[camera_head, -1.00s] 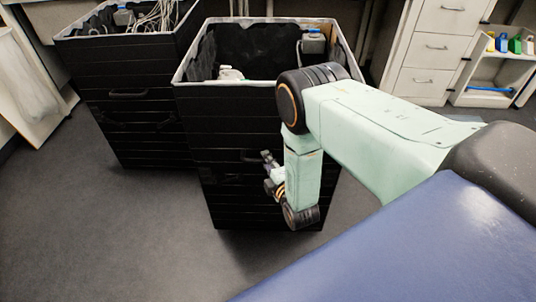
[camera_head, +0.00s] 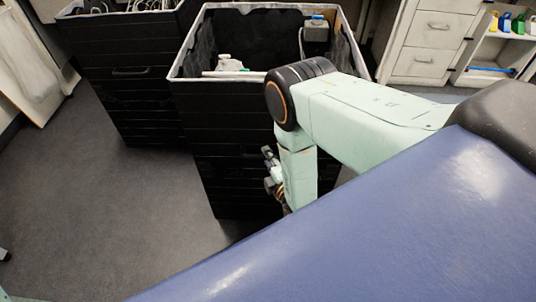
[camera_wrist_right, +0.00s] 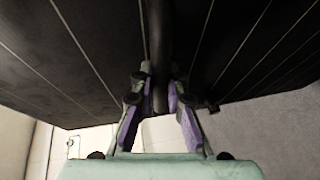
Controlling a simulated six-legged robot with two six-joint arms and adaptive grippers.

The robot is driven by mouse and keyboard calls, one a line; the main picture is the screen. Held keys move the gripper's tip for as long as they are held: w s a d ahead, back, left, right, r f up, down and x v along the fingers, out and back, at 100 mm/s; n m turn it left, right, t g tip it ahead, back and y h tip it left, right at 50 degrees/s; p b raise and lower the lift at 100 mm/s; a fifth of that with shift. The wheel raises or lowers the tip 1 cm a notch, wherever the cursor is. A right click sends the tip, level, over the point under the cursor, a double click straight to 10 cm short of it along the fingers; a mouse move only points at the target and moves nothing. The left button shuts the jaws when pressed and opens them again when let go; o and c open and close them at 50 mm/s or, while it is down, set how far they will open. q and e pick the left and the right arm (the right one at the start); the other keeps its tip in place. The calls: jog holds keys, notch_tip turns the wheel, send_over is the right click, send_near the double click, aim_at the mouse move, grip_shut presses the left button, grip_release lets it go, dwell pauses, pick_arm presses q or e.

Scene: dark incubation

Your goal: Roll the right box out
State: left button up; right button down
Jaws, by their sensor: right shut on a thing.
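The right box (camera_head: 225,120) is a tall black container with an open top and a pale rim, standing on the floor in the middle of the head view. My right gripper (camera_head: 269,170) is low at its near face, partly hidden by my arm. In the right wrist view my gripper (camera_wrist_right: 161,104) has its two purple-padded fingers shut around a dark upright bar, the box's handle (camera_wrist_right: 159,40). The box's lower right part is hidden behind my arm and blue body. My left gripper is not in view.
A similar black box (camera_head: 125,90) with cables in it stands behind on the left. A white drawer cabinet (camera_head: 432,50) and a shelf (camera_head: 500,50) with coloured bottles stand at the back right. Grey floor (camera_head: 110,220) is clear at front left.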

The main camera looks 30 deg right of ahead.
jog(key=shift+s+f, duration=0.15)
jog(key=c, duration=1.3)
grip_release()
jog(key=shift+c, duration=0.2)
jog(key=v, duration=1.2)
